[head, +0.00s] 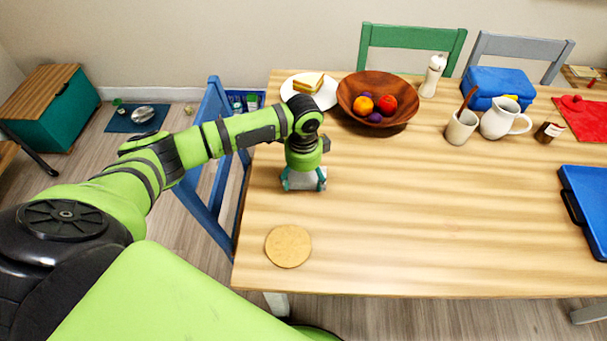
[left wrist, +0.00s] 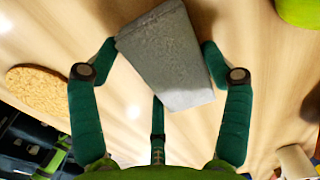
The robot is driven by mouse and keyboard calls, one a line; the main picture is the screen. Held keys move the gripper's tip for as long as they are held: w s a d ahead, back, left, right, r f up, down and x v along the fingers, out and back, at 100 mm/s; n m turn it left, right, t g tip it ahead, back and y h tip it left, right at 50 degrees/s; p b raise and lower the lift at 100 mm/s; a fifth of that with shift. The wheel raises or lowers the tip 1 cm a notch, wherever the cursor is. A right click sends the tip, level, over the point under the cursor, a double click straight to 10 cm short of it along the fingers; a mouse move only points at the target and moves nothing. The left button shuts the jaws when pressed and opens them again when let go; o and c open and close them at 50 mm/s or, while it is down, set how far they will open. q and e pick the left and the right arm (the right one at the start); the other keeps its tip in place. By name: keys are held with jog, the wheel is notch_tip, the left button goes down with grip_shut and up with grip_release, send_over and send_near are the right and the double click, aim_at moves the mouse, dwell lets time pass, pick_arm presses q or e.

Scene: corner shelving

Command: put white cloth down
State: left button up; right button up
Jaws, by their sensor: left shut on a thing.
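The white cloth (head: 304,180) looks like a pale grey folded block and sits between the teal fingers of my left gripper (head: 304,184), at the left part of the wooden table. My right gripper is not in view.
A round cork mat (head: 288,246) lies in front of the gripper. Behind it are a plate (head: 325,98) with a sandwich and a fruit bowl (head: 351,105). A cup (head: 460,128) and a white jug (head: 497,118) stand further right. The table's middle (head: 420,210) is clear.

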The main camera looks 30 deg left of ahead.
aim_at(303, 179)
pick_arm(q)
jog(key=shift+f, duration=0.15)
jog(key=o, duration=1)
jog(key=shift+c, duration=0.2)
notch_tip(303, 179, up, 12)
jog(key=shift+s, duration=0.1)
